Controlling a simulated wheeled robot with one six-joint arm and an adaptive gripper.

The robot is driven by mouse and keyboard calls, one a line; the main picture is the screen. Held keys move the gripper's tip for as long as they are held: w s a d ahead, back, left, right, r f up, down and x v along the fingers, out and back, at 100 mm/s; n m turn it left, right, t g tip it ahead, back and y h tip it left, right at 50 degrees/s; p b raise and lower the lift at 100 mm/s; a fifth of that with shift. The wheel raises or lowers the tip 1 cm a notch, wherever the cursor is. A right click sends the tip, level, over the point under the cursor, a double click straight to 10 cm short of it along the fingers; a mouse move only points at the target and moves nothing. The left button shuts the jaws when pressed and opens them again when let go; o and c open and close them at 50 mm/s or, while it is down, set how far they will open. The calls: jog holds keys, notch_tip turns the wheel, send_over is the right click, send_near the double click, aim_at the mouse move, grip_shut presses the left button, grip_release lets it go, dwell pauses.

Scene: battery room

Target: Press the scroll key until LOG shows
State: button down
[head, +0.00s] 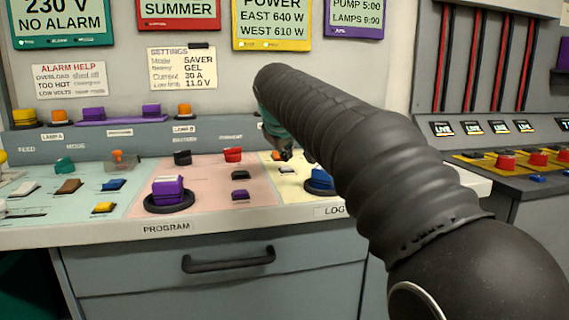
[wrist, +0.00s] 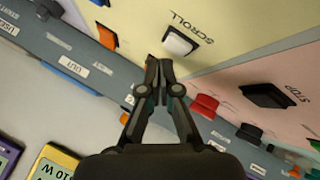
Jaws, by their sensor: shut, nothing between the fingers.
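The scroll key (wrist: 180,41) is a white key in a dark frame on the cream panel (wrist: 240,30), with the word SCROLL printed beside it. My gripper (wrist: 159,62) is shut and empty. In the wrist view its fingertips appear just beside the key; whether they touch it I cannot tell. In the head view my gripper (head: 284,154) is over the back of the cream panel, partly hidden by my arm. The yellow-framed display (head: 271,22) reads POWER, EAST 640 W, WEST 610 W. A LOG label (head: 335,210) is on the console's front edge.
A blue knob (head: 320,181) stands at the cream panel's front. A red key (head: 233,155) and a purple knob (head: 168,190) are on the pink panel. An orange key (wrist: 106,37) is near the fingers. Other displays read NO ALARM, SUMMER and PUMP 5:00.

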aim_at(285, 168)
notch_tip(285, 168, up, 3)
jog(key=p, duration=0.2)
jog(key=shift+p, duration=0.4)
jog(key=shift+r, duration=1.05)
